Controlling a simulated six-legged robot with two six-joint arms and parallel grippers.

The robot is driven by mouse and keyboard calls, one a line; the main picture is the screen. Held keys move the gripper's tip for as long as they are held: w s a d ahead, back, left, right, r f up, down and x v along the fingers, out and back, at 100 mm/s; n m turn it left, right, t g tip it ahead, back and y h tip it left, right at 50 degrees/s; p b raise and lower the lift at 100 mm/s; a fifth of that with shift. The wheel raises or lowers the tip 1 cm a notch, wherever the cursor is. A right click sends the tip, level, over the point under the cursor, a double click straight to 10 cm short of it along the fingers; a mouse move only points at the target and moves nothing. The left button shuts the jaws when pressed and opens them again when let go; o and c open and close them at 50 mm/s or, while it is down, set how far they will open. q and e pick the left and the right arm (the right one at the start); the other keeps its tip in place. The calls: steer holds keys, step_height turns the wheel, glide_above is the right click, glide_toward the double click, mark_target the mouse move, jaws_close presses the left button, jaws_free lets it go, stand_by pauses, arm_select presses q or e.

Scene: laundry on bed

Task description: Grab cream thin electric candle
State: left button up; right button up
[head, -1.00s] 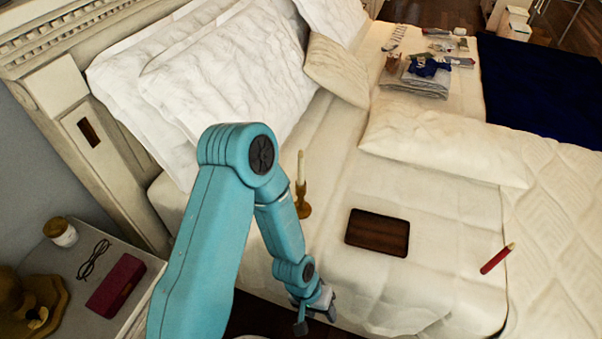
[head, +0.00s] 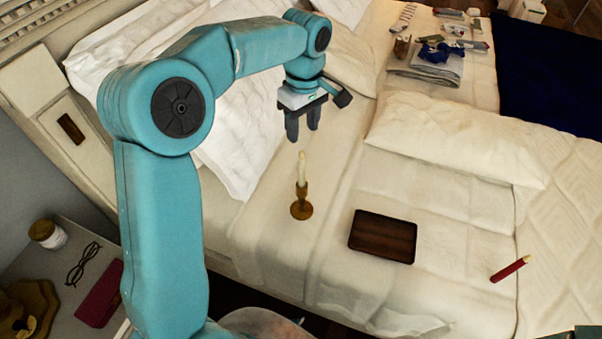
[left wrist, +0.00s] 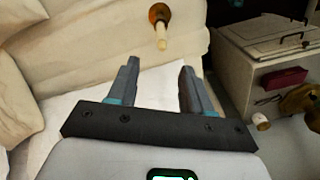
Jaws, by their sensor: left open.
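A cream thin candle (head: 302,168) stands upright in a brass-coloured candlestick (head: 302,208) on the bed. My left gripper (head: 303,138) is open and empty, with its fingers pointing down, just above the candle in the head view. In the left wrist view the candle (left wrist: 161,38) and its candlestick (left wrist: 160,13) lie beyond the open fingertips (left wrist: 160,65), and nothing is between the fingers.
A dark wooden tray (head: 383,238) and a red candle (head: 510,269) lie on the bed to the right. Pillows (head: 455,143) lie behind. A nightstand (head: 62,284) at lower left holds glasses (head: 84,264), a red case (head: 100,294) and a jar (head: 46,233).

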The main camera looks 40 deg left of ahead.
mark_target(302, 151)
arm_select(q)
steer(key=f, duration=0.7)
steer(key=shift+s+d, duration=0.15)
steer(key=shift+s, duration=0.1)
step_height(302, 151, down, 5)
steer(key=shift+f+p, duration=0.1)
steer(key=shift+p, duration=0.35)
steer(key=shift+f, duration=0.4)
jaws_close()
